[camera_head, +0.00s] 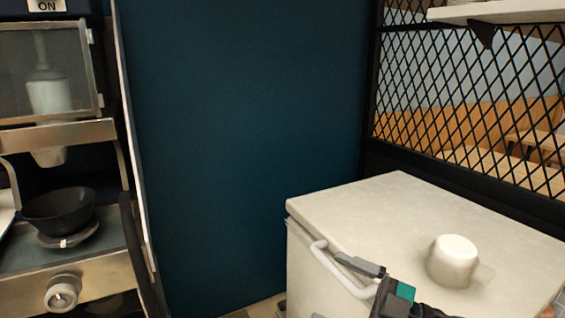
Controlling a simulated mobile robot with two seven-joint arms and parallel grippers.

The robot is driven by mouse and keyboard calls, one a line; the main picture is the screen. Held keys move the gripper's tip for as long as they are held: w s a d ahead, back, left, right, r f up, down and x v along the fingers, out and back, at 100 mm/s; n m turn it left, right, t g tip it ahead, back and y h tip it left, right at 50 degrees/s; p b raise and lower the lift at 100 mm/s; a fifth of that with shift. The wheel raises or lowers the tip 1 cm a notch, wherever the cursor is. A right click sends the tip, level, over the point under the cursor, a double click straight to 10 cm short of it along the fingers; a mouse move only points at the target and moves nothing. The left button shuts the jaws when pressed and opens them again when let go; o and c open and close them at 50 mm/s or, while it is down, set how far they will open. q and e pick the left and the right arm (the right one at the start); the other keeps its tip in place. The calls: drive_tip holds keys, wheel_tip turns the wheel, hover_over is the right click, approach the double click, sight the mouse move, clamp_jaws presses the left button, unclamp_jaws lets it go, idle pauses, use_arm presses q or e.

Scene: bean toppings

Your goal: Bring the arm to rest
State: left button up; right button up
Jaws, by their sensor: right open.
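My right gripper (372,277) comes in at the bottom, right of the middle, with dark fingers and a green patch on its body. It is open. It shows in front of the white chest (335,205), close to the chest's curved handle (330,262). I cannot tell whether it touches the handle; I see nothing between the fingers. My left gripper is out of view.
The chest has a round white knob (454,258) on its top. At the left stands a metal machine (92,273) with a black bowl (58,208) on it. A dark blue panel (235,140) and a black mesh screen (465,95) stand behind.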

drive_tip(key=s+d+f+m+t+h, duration=0.2)
drive_tip(key=d+f+m+t+h, duration=0.15)
drive_tip(key=f+m+h, duration=0.3)
drive_tip(key=s+d+f+m+t+h, duration=0.2)
drive_tip(key=f+m+t+h, duration=0.35)
drive_tip(key=f+m, duration=0.2)
drive_tip(key=s+d+f+m+g+h, duration=0.2)
drive_tip(key=s+f+g+h, duration=0.2)
drive_tip(key=s+f, duration=0.7)
drive_tip(key=shift+d+f+g+h, duration=0.3)
drive_tip(key=shift+f+g, duration=0.3)
drive_tip(key=shift+g, duration=0.6)
